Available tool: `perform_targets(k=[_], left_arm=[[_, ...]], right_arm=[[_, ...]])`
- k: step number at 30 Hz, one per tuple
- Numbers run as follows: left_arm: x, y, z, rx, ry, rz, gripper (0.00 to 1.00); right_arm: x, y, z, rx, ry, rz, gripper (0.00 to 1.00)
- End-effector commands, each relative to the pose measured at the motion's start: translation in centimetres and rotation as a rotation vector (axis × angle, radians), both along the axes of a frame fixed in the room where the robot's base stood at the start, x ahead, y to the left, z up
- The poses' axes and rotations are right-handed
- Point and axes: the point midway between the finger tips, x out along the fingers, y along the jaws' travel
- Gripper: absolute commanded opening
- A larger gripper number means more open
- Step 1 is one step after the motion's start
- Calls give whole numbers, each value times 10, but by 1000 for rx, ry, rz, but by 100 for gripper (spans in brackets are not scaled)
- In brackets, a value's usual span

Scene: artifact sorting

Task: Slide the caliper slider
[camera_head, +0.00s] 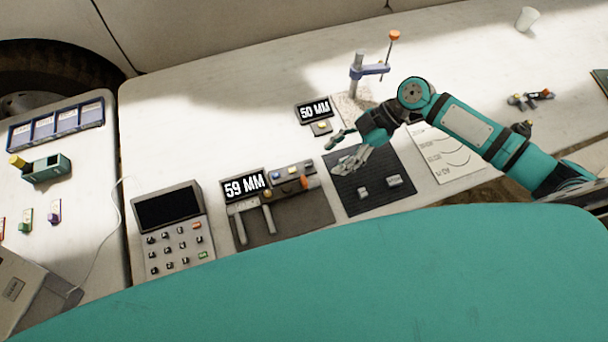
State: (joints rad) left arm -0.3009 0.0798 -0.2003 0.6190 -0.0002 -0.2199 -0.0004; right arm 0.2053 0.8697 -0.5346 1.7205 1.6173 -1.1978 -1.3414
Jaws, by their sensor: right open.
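The caliper (292,183) lies on a dark mat (300,222) in the middle of the table. It has a display reading 59 MM (245,186), jaws pointing toward me and an orange knob (304,182) near its right end. My right gripper (341,155) is open and empty, up and to the right of the caliper, over the edge of a black ribbed mat (375,199). It looks apart from the caliper. My left gripper is not in view.
Two small grey pieces (394,181) lie on the black mat. Behind stand a 50 MM display (314,110) and a purple clamp stand (368,70). A paper sheet (447,160) lies under my right arm. The back table is mostly clear.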

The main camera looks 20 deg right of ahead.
Motion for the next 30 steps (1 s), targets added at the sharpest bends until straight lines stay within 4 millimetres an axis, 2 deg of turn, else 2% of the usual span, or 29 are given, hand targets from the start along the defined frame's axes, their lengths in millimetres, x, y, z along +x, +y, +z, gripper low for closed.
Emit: perform_targets(k=[1,9,15,21,30], left_arm=[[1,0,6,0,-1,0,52],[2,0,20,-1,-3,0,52],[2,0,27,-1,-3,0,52],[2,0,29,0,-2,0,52],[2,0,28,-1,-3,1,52]], right_arm=[[0,10,-5,4,1,-1,52],[-1,51,-47,3,2,-1,52],[-1,73,-71,2,0,-3,52],[-2,83,-82,-1,-1,-1,52],[-2,84,-84,-1,-1,-1,51]])
